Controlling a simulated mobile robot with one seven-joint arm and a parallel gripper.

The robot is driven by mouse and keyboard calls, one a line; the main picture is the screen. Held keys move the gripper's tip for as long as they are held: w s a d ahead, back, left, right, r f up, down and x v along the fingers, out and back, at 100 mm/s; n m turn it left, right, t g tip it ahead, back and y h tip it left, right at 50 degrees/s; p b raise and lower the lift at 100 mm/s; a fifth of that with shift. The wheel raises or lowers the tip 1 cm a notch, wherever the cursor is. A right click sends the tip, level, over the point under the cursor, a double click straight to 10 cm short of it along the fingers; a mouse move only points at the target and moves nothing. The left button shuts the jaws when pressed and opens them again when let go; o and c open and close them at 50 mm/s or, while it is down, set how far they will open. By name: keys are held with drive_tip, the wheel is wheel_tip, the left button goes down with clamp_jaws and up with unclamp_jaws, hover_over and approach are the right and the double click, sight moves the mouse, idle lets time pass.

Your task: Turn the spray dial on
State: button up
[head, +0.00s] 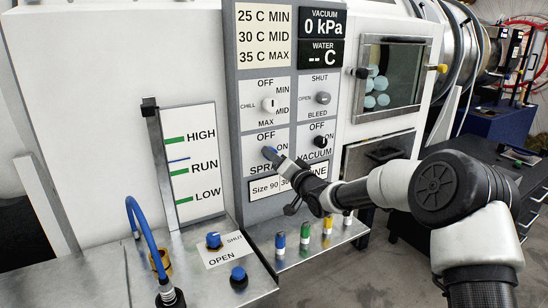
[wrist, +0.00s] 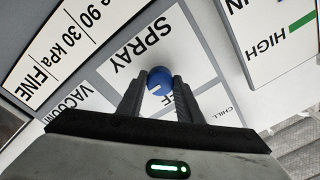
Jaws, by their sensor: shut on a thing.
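The spray dial is a blue knob (head: 270,153) on the machine's front panel, below OFF and beside ON in the head view. In the wrist view the blue knob (wrist: 160,80) sits between my two fingers, next to the SPRAY label. My gripper (wrist: 160,95) is shut on it, one finger on each side. In the head view my gripper (head: 279,160) reaches the panel from the lower right and covers part of the SPRAY label. The knob's pointer direction is hard to read.
A black vacuum knob (head: 320,141) is just to the right, with chill (head: 268,104) and bleed (head: 323,98) knobs above. Several coloured valves (head: 304,232) stand on the ledge below. A blue hose (head: 150,225) and a blue shut/open knob (head: 213,239) are at lower left.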

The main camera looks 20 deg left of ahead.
idle(0.5)
drive_tip(key=o, duration=1)
drive_tip(key=shift+o, duration=0.2)
drive_tip(key=v, duration=1.7)
drive_tip(key=shift+s+f+p, duration=0.15)
drive_tip(key=shift+s+p, duration=0.05)
drive_tip(key=shift+p, duration=0.1)
drive_tip(key=shift+d, duration=0.1)
